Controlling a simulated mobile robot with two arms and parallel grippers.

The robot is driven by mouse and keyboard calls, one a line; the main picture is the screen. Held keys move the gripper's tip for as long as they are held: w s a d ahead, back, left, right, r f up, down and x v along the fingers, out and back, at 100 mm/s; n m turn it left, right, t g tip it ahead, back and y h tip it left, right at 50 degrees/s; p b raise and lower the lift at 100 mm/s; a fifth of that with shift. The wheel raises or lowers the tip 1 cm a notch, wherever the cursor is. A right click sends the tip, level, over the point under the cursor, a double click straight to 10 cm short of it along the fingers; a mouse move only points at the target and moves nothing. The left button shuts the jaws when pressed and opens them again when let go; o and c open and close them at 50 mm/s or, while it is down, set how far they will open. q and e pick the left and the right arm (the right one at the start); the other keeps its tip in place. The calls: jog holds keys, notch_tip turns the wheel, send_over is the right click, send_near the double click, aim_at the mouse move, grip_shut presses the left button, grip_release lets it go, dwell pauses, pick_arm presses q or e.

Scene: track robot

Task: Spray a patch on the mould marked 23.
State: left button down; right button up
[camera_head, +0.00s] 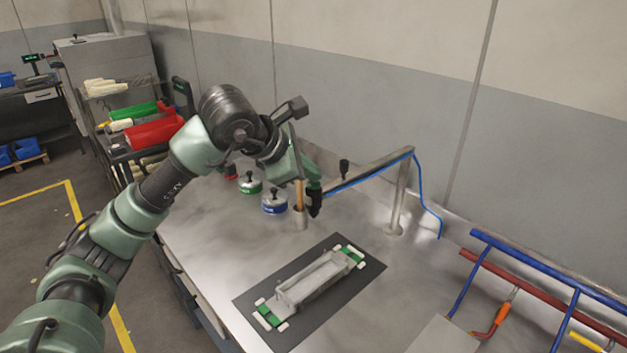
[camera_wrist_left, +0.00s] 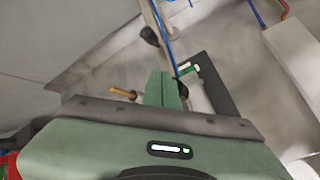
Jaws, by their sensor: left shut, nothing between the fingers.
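A pale grey trough-shaped mould (camera_head: 315,283) with green-and-white ends lies on a dark mat (camera_head: 283,338) on the metal bench; any number on it is too small to read. Part of a green-and-white mould end also shows in the wrist view (camera_wrist_left: 187,69). A black nozzle-like piece (camera_head: 315,204) hangs at the near end of a metal bracket arm with a blue hose. My left gripper (camera_head: 308,178) is beside and above this piece; contact is unclear. Its green fingers are shut and empty in the wrist view (camera_wrist_left: 163,77). My right gripper is not in view.
The bracket arm (camera_head: 375,168) stands on a post at the back. A cup (camera_head: 299,221) with a wooden-handled brush and green and blue lidded tins (camera_head: 274,206) stand near the gripper. Blue and red pipe rails (camera_head: 530,262) are at right. The bench left of the mat is clear.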

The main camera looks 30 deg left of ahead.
aim_at(310, 184)
pick_arm(q)
jog(key=shift+r, duration=0.45)
notch_tip(310, 184, up, 6)
jog(key=p, duration=0.4)
jog(key=shift+w+a+p, duration=0.1)
jog(key=shift+p, duration=0.2)
dwell(2.3)
